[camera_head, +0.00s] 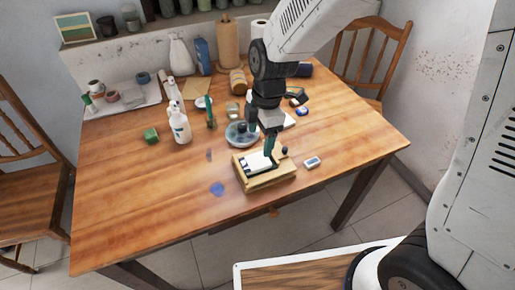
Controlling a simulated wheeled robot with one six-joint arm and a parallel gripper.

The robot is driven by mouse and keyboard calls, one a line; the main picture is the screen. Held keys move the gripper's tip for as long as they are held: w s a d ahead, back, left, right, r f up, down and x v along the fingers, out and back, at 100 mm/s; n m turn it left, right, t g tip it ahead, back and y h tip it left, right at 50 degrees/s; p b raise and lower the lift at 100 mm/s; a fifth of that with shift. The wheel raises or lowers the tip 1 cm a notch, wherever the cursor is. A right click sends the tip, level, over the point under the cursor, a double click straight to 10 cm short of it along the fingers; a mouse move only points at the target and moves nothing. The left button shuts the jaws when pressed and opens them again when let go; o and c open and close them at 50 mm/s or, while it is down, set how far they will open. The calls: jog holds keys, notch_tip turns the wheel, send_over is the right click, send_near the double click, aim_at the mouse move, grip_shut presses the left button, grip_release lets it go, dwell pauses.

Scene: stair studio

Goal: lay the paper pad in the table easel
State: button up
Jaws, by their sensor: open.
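The table easel (268,182) is a low wooden box-like frame near the front edge of the table. The paper pad (256,163) shows as a white sheet with a dark left edge and lies within the easel's frame. Whether it rests flat against the easel all over is too small to tell. My gripper (264,155) points down just over the pad and easel, with its jaws open. One greenish finger reaches down at the pad's right side. My gripper hides part of the pad's back right area.
A round grey dish (241,134) stands close behind the easel. A small white block (312,162) lies to its right and a blue patch (217,188) to its left. The front left tabletop is clear.

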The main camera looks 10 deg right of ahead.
jog(key=shift+d+r, duration=0.15)
jog(key=shift+r, duration=0.85)
jog(key=shift+d+r, duration=0.15)
jog(key=shift+r, duration=0.8)
jog(key=s+d+r+m, duration=0.7)
jog(key=s+d+m, duration=0.2)
jog(key=s+m, duration=0.1)
jog(key=s+d+r+m+t+h, duration=0.1)
jog(key=s+d+r+m, duration=0.6)
jog(key=s+d+m, duration=0.3)
jog(key=shift+m+t, duration=0.3)
jog(key=shift+m, duration=0.3)
